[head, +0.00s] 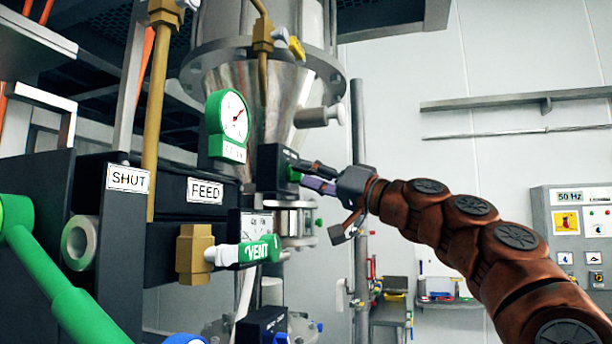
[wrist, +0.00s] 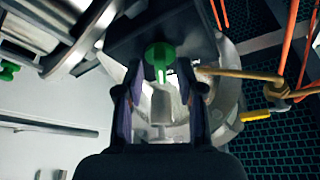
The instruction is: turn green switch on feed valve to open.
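A small green switch (head: 294,175) sits on the right face of a black box (head: 272,170) below the steel hopper. In the wrist view the green switch (wrist: 160,56) hangs from the black box (wrist: 158,28). My gripper (head: 311,176) reaches the box from the right. In the wrist view my gripper (wrist: 160,82) is open, with one finger on each side of the switch and a gap beside it. I cannot tell whether the switch lies fully between the fingertips. The FEED label (head: 205,190) is on a black panel to the left.
A green VENT handle (head: 259,251), a green round gauge (head: 229,125) and a steel clamp fitting (head: 293,220) crowd the area near the box. A large green lever (head: 70,295) is at the lower left.

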